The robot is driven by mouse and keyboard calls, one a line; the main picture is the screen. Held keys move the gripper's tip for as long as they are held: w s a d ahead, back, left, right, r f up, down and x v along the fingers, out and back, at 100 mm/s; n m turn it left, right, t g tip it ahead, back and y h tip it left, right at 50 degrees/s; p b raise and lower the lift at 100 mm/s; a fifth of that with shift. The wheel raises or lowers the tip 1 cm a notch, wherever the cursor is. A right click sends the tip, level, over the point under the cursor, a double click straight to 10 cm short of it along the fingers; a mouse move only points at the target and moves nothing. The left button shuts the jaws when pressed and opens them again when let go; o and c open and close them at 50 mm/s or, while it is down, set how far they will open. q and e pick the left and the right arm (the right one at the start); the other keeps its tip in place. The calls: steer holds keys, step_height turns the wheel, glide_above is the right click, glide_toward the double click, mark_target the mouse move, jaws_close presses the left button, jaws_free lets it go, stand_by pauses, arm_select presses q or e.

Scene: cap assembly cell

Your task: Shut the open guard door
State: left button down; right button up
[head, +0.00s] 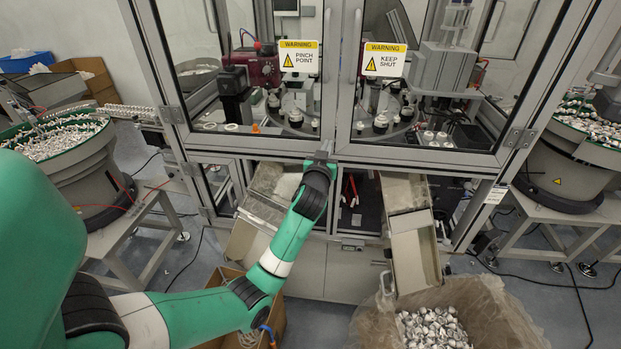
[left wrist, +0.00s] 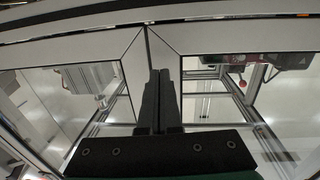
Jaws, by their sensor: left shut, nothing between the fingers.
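The guard doors close off the front of the machine cabinet. The left door (head: 180,118) carries a "PINCH POINT" warning label, and the right door (head: 430,156) carries a "KEEP SHUT" label. Their inner edges meet at a vertical seam in the middle; both look flush or nearly so, and I cannot tell whether a small gap is left. My left gripper (head: 324,152) is at the lower edge of the doors, close to the seam. In the left wrist view its fingers (left wrist: 161,74) are together and empty, in front of the door frames; contact is unclear. My right gripper is not in view.
Below the doors are a left chute (head: 250,236) and a right chute (head: 414,255), the latter above a lined bin of caps (head: 485,316). Bowl feeders stand at left (head: 88,178) and right (head: 567,172). A cardboard box (head: 279,322) sits below my left arm.

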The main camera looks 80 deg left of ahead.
arm_select(q)
steer(key=w+p+v, duration=0.1)
steer(key=v, duration=1.1)
steer(key=shift+d, duration=0.2)
